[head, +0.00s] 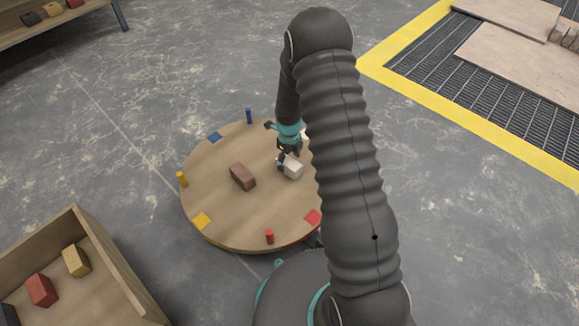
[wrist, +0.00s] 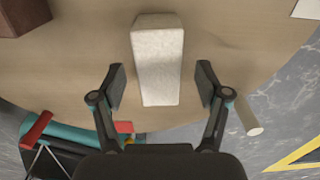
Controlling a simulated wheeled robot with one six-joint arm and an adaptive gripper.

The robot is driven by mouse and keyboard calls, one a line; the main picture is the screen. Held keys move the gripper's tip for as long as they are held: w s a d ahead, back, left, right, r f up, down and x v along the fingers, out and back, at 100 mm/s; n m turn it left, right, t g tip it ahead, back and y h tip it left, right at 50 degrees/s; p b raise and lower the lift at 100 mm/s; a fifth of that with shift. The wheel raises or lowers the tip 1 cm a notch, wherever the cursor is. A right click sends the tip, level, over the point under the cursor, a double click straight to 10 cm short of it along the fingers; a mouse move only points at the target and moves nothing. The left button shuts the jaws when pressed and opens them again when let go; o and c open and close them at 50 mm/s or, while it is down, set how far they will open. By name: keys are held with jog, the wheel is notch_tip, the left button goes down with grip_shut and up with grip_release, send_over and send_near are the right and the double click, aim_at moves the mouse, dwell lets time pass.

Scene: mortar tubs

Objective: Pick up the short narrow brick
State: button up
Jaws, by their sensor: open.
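A pale, off-white brick (head: 292,169) lies on a round wooden table (head: 225,220), right of a brown brick (head: 242,176). In the wrist view the pale brick (wrist: 158,55) points lengthwise toward my gripper, and its near part is between the two fingers. My gripper (head: 284,159) is open, with a visible gap between each finger and the brick's sides in the wrist view. The brown brick (wrist: 22,18) shows only partly at the wrist view's top left corner. My arm hides the table's right part in the head view.
Coloured pegs, such as a blue one (head: 248,116) and a red one (head: 269,236), stand near the table's rim beside flat coloured squares. A wooden bin (head: 118,262) with several bricks is at lower left. A yellow-edged grating (head: 440,80) lies at right.

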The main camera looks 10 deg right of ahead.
notch_tip(320, 180, down, 3)
jog(key=shift+r, duration=0.2)
grip_shut()
jog(key=shift+r, duration=0.1)
